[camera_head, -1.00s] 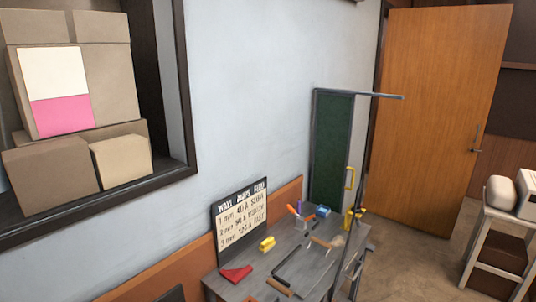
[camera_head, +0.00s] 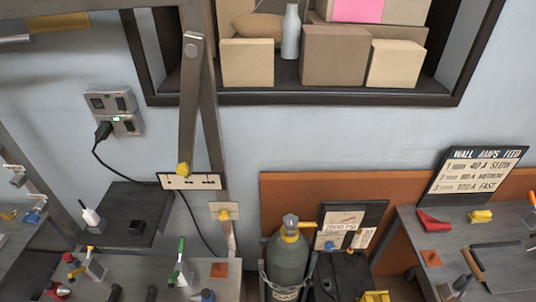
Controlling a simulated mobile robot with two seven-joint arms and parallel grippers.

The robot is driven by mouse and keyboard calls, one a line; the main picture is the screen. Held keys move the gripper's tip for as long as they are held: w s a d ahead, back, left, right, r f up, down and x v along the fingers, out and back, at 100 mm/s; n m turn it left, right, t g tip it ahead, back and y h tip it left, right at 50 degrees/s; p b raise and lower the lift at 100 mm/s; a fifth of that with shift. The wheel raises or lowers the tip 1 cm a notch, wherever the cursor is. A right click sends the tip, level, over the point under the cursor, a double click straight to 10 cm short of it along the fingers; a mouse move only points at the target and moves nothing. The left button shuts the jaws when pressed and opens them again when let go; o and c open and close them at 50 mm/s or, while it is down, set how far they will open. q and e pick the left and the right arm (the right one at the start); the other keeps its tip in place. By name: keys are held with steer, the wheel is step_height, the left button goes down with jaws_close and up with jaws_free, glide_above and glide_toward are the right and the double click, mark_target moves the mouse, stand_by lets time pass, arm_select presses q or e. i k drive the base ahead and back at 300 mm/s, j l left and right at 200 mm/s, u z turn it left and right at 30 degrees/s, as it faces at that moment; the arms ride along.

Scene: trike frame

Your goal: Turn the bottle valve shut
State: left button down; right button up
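A grey-green gas bottle (camera_head: 288,262) stands upright at the lower middle in a dark holder against the wall. Its valve (camera_head: 290,224) sits on top, a grey knob over a yellow collar, with a yellow outlet pointing right. I cannot tell from here whether the valve is open or shut. Neither of my grippers shows in the head view.
A workbench (camera_head: 500,262) with tools and a wall-amps sign (camera_head: 478,180) is at the right. Another bench (camera_head: 140,272) with small tools is at the left. A boxed shelf (camera_head: 310,97) hangs above.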

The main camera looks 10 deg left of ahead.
mark_target(290, 220)
steer(key=i+j+z, duration=0.25)
steer(key=k+j, duration=0.2)
steer(key=k, duration=0.35)
steer(key=i+l+z, duration=0.3)
steer(key=i, duration=0.35)
steer(key=i+z, duration=0.25)
steer(key=i, duration=0.35)
